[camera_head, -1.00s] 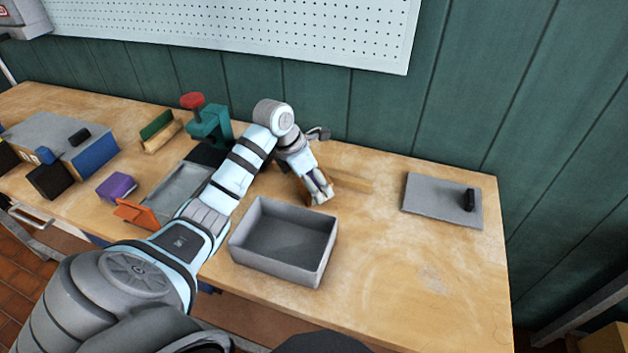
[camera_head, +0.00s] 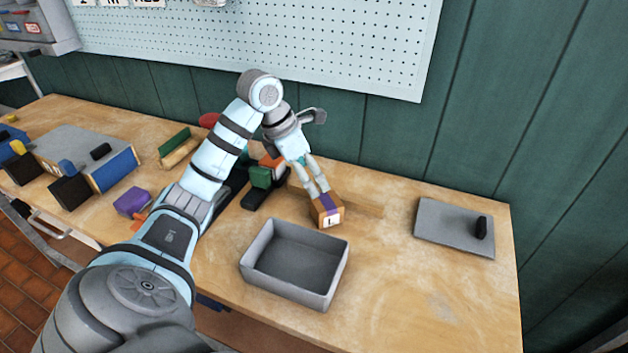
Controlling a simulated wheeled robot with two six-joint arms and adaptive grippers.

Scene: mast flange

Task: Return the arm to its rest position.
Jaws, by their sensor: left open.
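My left arm reaches in from the lower left across the workbench (camera_head: 400,310). Its gripper (camera_head: 318,187) points down and is open, with its fingertips close above a small wooden block (camera_head: 331,218). The block has a purple stripe and a white label with a dark mark. Whether the fingertips still touch the block, I cannot tell. My right gripper is not in view.
An empty grey bin (camera_head: 297,262) stands just in front of the block. A wooden strip (camera_head: 362,203) lies behind it. A grey plate (camera_head: 450,228) with a black piece lies at right. A purple block (camera_head: 132,201) and coloured blocks lie left. The pegboard (camera_head: 300,40) hangs behind.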

